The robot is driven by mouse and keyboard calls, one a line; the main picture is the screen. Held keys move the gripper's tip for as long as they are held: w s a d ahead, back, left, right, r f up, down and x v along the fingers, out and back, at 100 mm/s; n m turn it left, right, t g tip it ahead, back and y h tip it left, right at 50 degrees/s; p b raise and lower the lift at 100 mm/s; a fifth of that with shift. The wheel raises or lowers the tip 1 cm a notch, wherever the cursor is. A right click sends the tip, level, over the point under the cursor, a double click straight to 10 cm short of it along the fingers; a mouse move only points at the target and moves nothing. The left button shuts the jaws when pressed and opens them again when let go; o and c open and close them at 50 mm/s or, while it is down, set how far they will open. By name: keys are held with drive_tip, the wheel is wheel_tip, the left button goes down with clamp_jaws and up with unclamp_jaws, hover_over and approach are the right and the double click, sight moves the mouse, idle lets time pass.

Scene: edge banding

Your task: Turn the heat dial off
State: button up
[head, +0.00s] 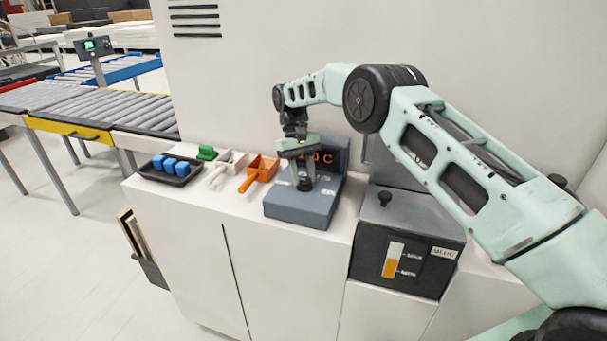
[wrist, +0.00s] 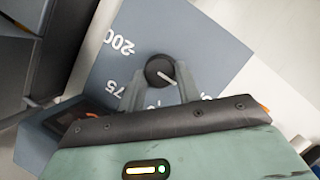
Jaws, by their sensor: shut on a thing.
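The heat dial (wrist: 158,68) is a round black knob with a white pointer line. It sits on the sloped top of a blue-grey control box (head: 288,211). In the wrist view the pointer aims down and to the right, away from the upside-down "200" mark. My gripper (head: 304,181) points down over the box and is shut on the dial, with one finger on each side of it in the wrist view (wrist: 161,84). An orange display (head: 326,159) on the box's upright back ends in "0 C"; my gripper hides its left part. Some printed marks near the dial are hidden.
A green block (head: 207,153) and a black tray (head: 184,178) with blue blocks are further left. A dark hopper box (head: 385,208) stands to the right.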

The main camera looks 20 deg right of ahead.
idle(0.4)
drive_tip(key=o, duration=1)
